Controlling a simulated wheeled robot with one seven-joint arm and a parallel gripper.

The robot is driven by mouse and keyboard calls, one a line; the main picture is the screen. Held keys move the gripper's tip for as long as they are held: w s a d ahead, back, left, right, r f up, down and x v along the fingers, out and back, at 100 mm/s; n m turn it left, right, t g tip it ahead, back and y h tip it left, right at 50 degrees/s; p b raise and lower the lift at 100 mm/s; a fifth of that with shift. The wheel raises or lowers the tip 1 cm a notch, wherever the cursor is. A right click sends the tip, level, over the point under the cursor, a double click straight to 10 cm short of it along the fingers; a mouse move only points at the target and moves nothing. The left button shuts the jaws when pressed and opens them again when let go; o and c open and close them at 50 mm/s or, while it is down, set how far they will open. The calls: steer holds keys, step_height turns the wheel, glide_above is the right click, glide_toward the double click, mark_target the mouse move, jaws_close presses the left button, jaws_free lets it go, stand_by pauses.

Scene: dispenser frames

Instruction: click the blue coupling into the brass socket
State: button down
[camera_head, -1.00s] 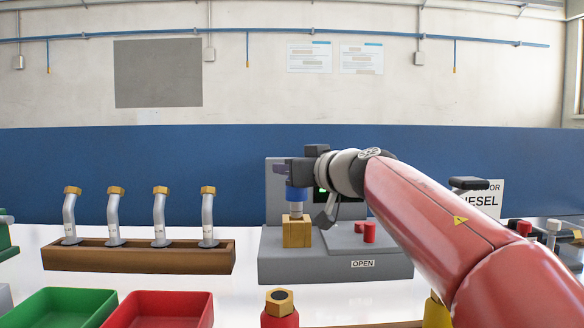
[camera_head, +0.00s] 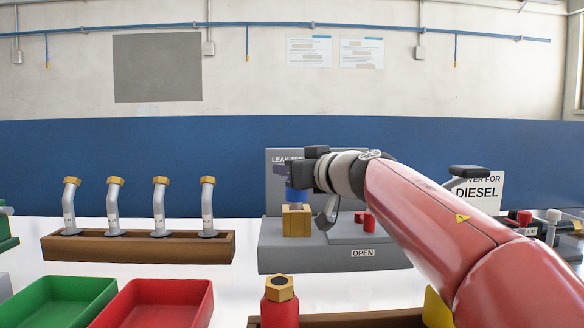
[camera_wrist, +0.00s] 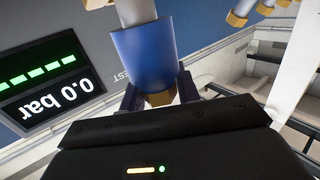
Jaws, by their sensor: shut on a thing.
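The blue coupling (camera_head: 297,195) is upright in my gripper (camera_head: 293,175), directly above the brass socket (camera_head: 297,222) on the grey tester. In the head view its blue lower edge meets the socket's top edge, with no gap visible. Whether it is latched cannot be told. In the wrist view the coupling (camera_wrist: 145,58) stands between the two dark fingers of my gripper (camera_wrist: 158,92), which are shut on it. Its pale narrower end runs off the top edge and a brass end shows near the fingers. The socket is not visible there.
The grey tester (camera_head: 335,260) has an OPEN label, red knobs (camera_head: 369,222) and a display (camera_wrist: 50,85) reading 0.0 bar. A wooden rack (camera_head: 140,247) of bent pipes stands left. Green (camera_head: 62,284) and red (camera_head: 160,287) bins and a red brass-topped piece (camera_head: 280,300) are in front.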

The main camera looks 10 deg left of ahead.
steer(key=shift+f+b, duration=0.35)
steer(key=shift+f, duration=0.45)
steer(key=c, duration=0.9)
jaws_free()
steer(key=shift+c, duration=0.2)
steer(key=v, duration=0.7)
steer(key=shift+s+d, duration=0.25)
steer(key=shift+s, duration=0.05)
